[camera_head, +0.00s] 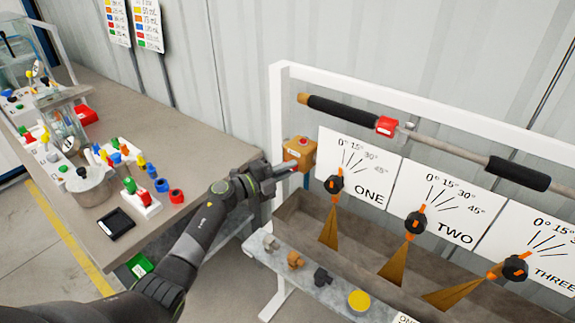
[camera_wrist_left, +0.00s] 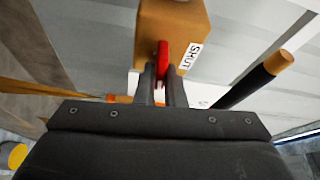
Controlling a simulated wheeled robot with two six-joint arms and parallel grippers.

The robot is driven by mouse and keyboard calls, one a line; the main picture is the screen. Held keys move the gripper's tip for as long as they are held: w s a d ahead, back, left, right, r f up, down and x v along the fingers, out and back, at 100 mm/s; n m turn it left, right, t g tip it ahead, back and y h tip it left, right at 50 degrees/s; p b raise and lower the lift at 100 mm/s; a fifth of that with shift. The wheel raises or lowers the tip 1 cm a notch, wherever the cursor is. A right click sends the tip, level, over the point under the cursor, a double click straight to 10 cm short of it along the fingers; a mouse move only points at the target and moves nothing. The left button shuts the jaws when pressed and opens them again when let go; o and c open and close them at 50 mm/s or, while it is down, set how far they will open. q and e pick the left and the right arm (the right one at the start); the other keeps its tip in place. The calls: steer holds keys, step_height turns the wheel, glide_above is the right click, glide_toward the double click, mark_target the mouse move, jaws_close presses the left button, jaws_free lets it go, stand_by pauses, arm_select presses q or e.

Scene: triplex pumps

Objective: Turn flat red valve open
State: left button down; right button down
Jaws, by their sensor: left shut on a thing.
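The flat red valve handle (camera_wrist_left: 163,58) stands out from an orange-brown box (camera_wrist_left: 176,28) with a "SHUT" label (camera_wrist_left: 189,58) beside it. In the head view the box (camera_head: 300,151) is fixed to the left post of the white frame. My left gripper (camera_wrist_left: 163,82) is shut on the red handle, with one finger on each side of it. In the head view my left gripper (camera_head: 284,170) reaches the box from the left and hides most of the handle. My right gripper is in neither view.
A long bar with black grips (camera_head: 345,112) runs right of the box. Dial signs ONE (camera_head: 362,165), TWO (camera_head: 435,205) and THREE stand over a trough (camera_head: 300,213). A shelf below holds small fittings. The brown table (camera_head: 190,110) with pumps and coloured parts is at left.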

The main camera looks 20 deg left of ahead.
arm_select(q)
steer(key=shift+f+m, duration=0.1)
steer(key=shift+m, duration=0.4)
steer(key=shift+g+p, duration=0.3)
steer(key=c, duration=1.5)
jaws_free()
steer(key=shift+s, duration=0.1)
steer(key=b+v, duration=0.3)
steer(key=v, duration=1.4)
steer(key=shift+s+a+b, duration=0.1)
steer(key=shift+s+b, duration=0.1)
steer(key=shift+b, duration=0.15)
